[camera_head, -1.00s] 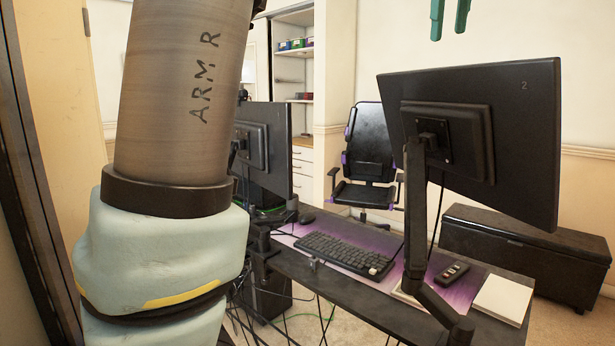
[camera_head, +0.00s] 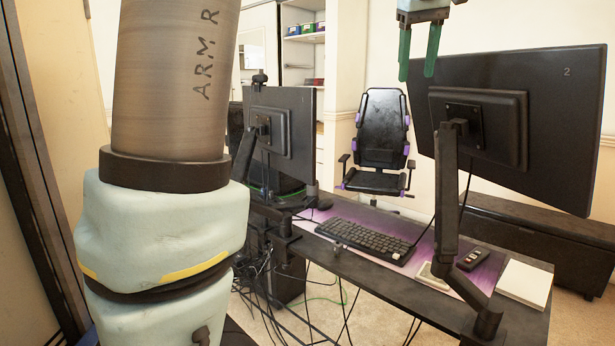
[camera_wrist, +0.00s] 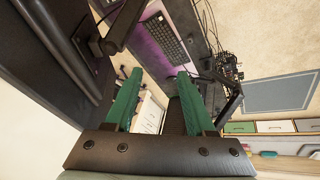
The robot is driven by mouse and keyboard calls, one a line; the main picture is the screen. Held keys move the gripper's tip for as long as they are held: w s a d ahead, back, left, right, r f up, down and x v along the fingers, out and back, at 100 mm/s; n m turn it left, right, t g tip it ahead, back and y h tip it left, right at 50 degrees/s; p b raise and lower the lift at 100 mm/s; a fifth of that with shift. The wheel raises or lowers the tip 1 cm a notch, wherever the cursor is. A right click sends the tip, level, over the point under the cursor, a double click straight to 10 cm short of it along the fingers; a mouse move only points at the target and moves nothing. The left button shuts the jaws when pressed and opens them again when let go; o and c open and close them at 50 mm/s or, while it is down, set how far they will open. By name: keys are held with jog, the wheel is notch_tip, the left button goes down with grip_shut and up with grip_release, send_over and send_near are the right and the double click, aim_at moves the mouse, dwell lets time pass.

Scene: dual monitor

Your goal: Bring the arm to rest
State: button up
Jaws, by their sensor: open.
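My gripper (camera_head: 419,72) hangs at the top of the head view, with two green fingers pointing down. It is in front of the right monitor's upper left corner in the picture and looks empty. In the wrist view my gripper (camera_wrist: 157,85) shows its two green fingers spread apart with nothing held between them. My arm, marked "ARM R", fills the left of the head view.
The right monitor (camera_head: 540,120) and left monitor (camera_head: 294,130) stand on arms at a dark desk (camera_head: 400,293). A keyboard (camera_head: 365,240) and white pad (camera_head: 524,282) lie on it. A black chair (camera_head: 381,135) and dark bench (camera_head: 580,240) stand behind. Cables hang below.

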jog(key=w+a+f+m+g+y, duration=0.1)
jog(key=a+f, duration=0.6)
jog(key=f, duration=0.3)
jog(key=a+f+m+g, duration=0.1)
jog(key=a+f, duration=0.7)
jog(key=f, duration=0.3)
jog(key=s+a+f+m+g, duration=0.1)
jog(key=s+a+f, duration=1)
jog(key=f, duration=0.4)
jog(key=shift+s+a+m, duration=0.3)
jog(key=shift+a, duration=0.3)
jog(key=shift+f, duration=0.1)
